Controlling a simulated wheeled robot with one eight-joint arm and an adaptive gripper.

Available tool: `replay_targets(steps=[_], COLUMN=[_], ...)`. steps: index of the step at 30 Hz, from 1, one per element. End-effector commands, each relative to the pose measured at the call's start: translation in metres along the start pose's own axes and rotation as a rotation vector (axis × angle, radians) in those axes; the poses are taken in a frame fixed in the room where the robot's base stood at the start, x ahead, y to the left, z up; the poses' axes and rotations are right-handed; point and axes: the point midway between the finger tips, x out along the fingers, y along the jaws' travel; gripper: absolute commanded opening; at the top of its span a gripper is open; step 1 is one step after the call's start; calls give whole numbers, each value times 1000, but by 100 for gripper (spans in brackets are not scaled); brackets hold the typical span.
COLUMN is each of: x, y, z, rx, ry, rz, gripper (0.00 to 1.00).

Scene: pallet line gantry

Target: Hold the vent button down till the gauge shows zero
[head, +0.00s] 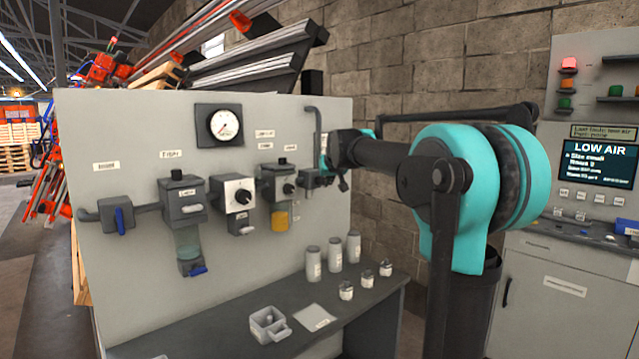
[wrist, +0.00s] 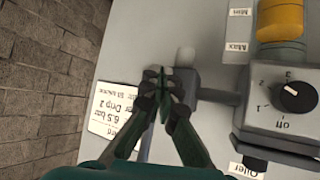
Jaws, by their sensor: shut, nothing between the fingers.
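The pressure gauge (head: 224,125), a white round dial in a black square frame, is high on the grey panel; its exact reading is too small to tell. My gripper (head: 325,178) is at the panel's right side, by the grey block (head: 308,181) at the end of the air line. In the wrist view my gripper (wrist: 163,88) has its dark green fingers together, in front of or against the block (wrist: 188,83). I cannot tell whether they touch it. A pale rounded stub (wrist: 185,56) shows beside the block. The vent button cannot be made out, perhaps hidden by the fingers.
The oiler (head: 278,183) with its yellow bowl sits left of the block, then a regulator (head: 233,193) and a filter (head: 182,200). A blue-handled valve (head: 124,219) is farther left. Jars (head: 335,254) stand on the shelf below. A screen (head: 601,163) at right reads LOW AIR.

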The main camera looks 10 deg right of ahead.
Motion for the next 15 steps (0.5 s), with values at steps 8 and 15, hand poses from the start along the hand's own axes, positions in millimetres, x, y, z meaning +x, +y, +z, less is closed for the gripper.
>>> replay_targets(steps=[8, 15], x=[-5, -19], y=[3, 14], z=[3, 14], rx=[1, 1], ry=[0, 0], rz=[0, 1], gripper=[0, 0])
